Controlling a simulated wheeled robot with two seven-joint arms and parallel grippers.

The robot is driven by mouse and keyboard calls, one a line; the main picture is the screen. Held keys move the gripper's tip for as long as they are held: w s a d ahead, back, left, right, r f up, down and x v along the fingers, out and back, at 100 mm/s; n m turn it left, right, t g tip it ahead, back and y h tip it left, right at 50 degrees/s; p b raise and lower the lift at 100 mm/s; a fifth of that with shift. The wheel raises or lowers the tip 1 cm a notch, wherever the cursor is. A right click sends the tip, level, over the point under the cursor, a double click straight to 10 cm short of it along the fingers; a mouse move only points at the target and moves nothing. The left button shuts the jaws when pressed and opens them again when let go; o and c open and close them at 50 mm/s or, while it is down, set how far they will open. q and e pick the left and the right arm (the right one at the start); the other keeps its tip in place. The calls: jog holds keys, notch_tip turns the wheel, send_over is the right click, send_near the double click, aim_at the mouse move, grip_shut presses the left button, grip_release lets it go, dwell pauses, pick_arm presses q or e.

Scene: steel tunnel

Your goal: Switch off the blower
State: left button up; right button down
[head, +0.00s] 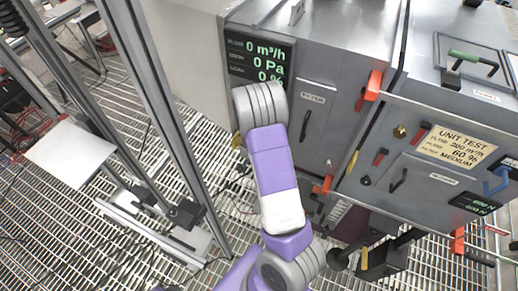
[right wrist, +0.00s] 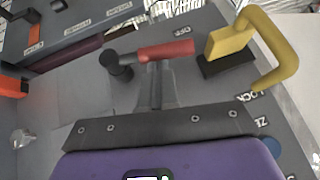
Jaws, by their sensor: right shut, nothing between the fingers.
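The grey steel cabinet (head: 355,35) has a dark display (head: 260,60) reading 0 m³/h, 0 Pa and 0 %. In the right wrist view a red handle (right wrist: 166,50) sits on a grey panel, beside a black knob (right wrist: 118,63). A yellow padlock (right wrist: 232,42) is to its right. My right gripper (right wrist: 155,75) is shut and empty, its tips close to the red handle; I cannot tell whether they touch. In the head view my purple arm hides the gripper and part of the cabinet front. My left gripper is not in view.
A second unit on the right carries a tan label (head: 456,147) reading "UNIT TEST" and a green handle (head: 473,57). Red latches stick out from the cabinet fronts, such as the upper one (head: 373,85). Metal posts and a white plate (head: 70,153) stand left over the grating.

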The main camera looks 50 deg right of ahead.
dwell(0.3)
jog(key=shift+s+d+r+p, duration=0.1)
jog(key=shift+r+p, duration=0.4)
jog(key=shift+r, duration=0.05)
jog(key=r+p, duration=0.3)
jog(key=r, duration=0.1)
jog(key=shift+s+d, duration=0.25)
jog(key=shift+d, duration=0.1)
jog(key=p+v, duration=0.3)
jog(key=v, duration=0.6)
jog(key=shift+a, duration=0.25)
jog(key=shift+f, duration=0.2)
